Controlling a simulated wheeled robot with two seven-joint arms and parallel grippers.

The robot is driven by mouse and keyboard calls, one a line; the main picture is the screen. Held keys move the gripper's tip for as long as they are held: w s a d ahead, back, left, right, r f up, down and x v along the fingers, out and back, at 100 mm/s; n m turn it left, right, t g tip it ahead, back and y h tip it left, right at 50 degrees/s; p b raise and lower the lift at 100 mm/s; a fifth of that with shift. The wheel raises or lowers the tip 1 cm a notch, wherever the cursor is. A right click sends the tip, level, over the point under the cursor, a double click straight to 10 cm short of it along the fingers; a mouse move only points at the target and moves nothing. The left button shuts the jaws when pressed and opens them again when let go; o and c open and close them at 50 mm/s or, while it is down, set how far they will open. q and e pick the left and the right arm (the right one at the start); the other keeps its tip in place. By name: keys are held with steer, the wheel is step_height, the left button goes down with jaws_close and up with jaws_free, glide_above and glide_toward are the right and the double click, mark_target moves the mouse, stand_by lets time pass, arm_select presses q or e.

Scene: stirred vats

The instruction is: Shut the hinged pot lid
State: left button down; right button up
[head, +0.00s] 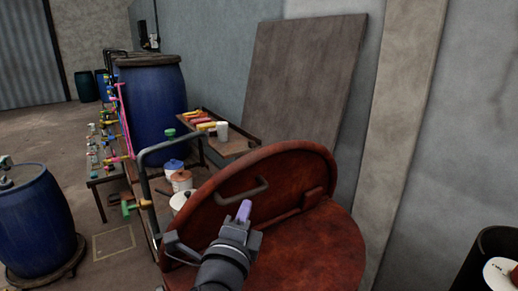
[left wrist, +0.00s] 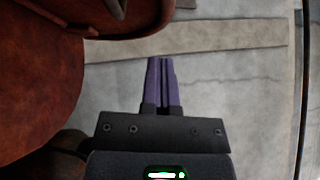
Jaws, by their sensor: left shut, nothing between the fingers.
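The rusty red pot lid (head: 222,200) stands raised and tilted at the front centre of the head view, its bar handle (head: 241,191) on the face toward me. The red pot (head: 318,254) lies below and to the right of it. My left gripper (head: 244,211) is shut and empty, its purple fingers just below the handle in the picture and in front of the lid face. I cannot tell whether they touch it. In the left wrist view the fingers (left wrist: 161,84) are together, with red metal above and to the left. My right gripper is not in view.
A grey pipe rail (head: 172,145) and white pots (head: 181,181) stand left of the lid. A small table (head: 232,147) with coloured items is behind. A blue barrel (head: 36,222) stands at left. A wall and leaning board (head: 300,80) close the back. A dark bin (head: 490,250) is at right.

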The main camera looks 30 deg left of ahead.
mark_target(247, 157)
arm_select(q)
steer(key=x, duration=0.3)
steer(key=a+p+x, duration=0.1)
steer(key=x, duration=0.3)
steer(key=r+x, duration=0.1)
steer(key=x, duration=0.3)
steer(key=shift+s+a, duration=0.2)
steer(key=shift+a, duration=0.2)
steer(key=shift+w+a+r+p, duration=0.1)
steer(key=shift+a+p, duration=0.2)
steer(key=shift+w+a, duration=0.1)
steer(key=shift+a, duration=0.05)
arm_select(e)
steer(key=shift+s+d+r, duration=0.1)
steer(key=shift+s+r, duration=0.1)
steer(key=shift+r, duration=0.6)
arm_select(q)
steer(key=shift+w+a+r+p, duration=0.15)
steer(key=shift+a+r+p, duration=0.2)
steer(key=shift+p, duration=0.2)
steer(key=w+a+n+g+h+p, duration=0.1)
steer(key=w+a+n+g+p, duration=0.2)
steer(key=a, duration=1.1)
steer(key=shift+d+p+x, duration=0.35)
steer(key=shift+p+x, duration=1.05)
steer(key=shift+x, duration=0.1)
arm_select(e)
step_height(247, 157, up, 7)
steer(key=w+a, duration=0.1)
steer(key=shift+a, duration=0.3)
